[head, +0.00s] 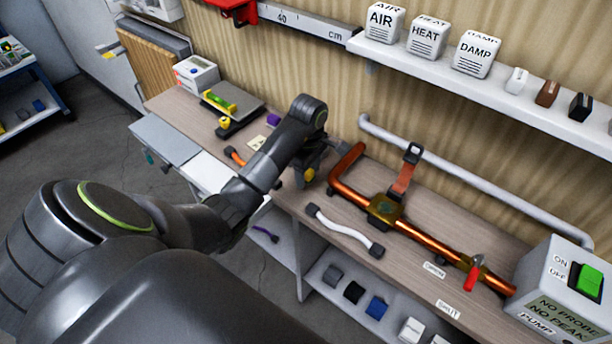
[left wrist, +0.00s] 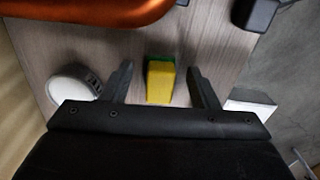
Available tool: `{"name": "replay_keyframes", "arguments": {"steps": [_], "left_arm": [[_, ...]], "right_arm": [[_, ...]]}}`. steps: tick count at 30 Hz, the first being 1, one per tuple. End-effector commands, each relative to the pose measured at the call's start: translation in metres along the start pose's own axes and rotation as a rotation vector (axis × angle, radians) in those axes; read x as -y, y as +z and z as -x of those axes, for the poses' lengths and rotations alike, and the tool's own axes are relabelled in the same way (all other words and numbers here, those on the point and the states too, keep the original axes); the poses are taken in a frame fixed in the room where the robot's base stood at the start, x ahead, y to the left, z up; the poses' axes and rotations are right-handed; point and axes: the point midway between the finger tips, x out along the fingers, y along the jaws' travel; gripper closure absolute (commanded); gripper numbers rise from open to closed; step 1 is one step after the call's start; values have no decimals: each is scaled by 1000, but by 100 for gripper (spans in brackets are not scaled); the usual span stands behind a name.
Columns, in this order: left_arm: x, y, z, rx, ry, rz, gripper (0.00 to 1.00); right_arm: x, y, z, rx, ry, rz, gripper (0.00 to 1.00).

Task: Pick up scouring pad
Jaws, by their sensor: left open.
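The scouring pad (left wrist: 160,82), yellow with a green side, lies on the wood-grain bench top in the left wrist view. It sits between the two fingers of my left gripper (left wrist: 161,84), with a gap on each side. The gripper is open and holds nothing. In the head view my left gripper (head: 312,163) is low over the bench, left of the copper pipe. A small yellow patch beside it looks like the pad (head: 309,174); the arm and gripper hide the rest. My right gripper is not in view.
A bent copper pipe (head: 349,172) lies right of the gripper; it also shows in the left wrist view (left wrist: 85,10). A white round object (left wrist: 75,84) is near the left finger. A white hose (head: 340,228) lies in front. A wall rail (head: 470,185) runs behind.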

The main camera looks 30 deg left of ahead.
Motion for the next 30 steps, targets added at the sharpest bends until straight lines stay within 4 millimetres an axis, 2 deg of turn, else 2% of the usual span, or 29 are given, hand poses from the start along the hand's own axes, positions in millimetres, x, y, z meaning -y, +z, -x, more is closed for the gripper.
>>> {"name": "replay_keyframes", "arguments": {"steps": [7, 8, 18, 26, 30], "left_arm": [[-1, 0, -3, -1, 3, 0, 45], [-1, 0, -3, -1, 3, 0, 48], [-1, 0, -3, -1, 3, 0, 93], [-1, 0, -2, -1, 4, 0, 94], [-1, 0, 5, -1, 5, -1, 94]], "right_arm": [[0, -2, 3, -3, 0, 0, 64], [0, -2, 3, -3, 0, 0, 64], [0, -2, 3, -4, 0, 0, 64], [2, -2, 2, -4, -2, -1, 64], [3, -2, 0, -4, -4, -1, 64]]}}
